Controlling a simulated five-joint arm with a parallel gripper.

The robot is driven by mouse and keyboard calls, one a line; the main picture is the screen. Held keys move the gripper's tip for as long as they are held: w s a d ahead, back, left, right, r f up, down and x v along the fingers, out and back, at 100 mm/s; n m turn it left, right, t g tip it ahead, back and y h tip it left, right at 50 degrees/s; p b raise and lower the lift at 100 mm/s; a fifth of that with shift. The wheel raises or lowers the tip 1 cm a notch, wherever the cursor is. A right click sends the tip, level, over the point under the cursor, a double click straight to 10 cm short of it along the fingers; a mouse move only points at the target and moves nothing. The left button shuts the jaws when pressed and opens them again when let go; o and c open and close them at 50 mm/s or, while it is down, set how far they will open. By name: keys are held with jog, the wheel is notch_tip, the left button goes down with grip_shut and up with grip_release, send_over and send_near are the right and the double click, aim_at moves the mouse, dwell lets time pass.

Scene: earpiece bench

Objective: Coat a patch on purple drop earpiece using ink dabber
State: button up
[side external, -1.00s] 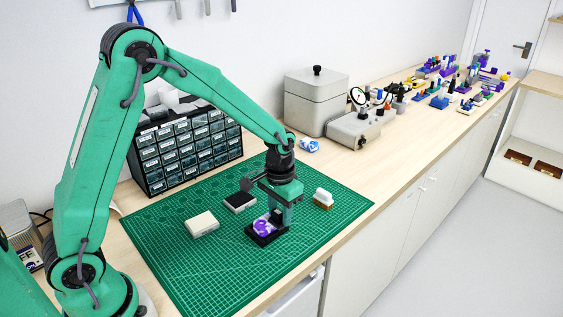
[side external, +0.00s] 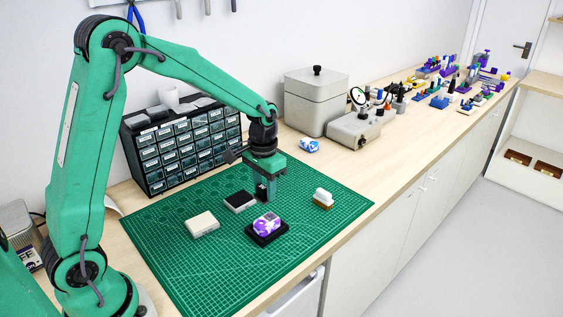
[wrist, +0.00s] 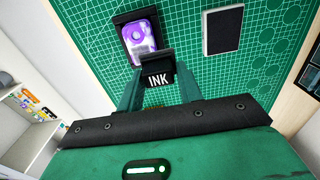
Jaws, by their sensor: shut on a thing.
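The purple drop earpiece (side external: 267,221) lies in a black holder (side external: 252,236) on the green mat. It is purple and white, with a greyish area on its upper face; it also shows in the wrist view (wrist: 138,36). My gripper (side external: 264,193) is shut on the ink dabber (wrist: 158,79), a black block marked INK. In the side view the dabber shows dark between the fingers (side external: 262,192), above the mat and behind the earpiece, apart from it. The dabber's underside is hidden.
A dark pad with a pale rim (side external: 240,201) lies left of my gripper; it also shows in the wrist view (wrist: 222,32). A cream block (side external: 202,224) lies farther left. A white and brown brush-like piece (side external: 323,199) stands right. The mat's front is clear.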

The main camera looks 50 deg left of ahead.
jog(key=shift+r, duration=1.9)
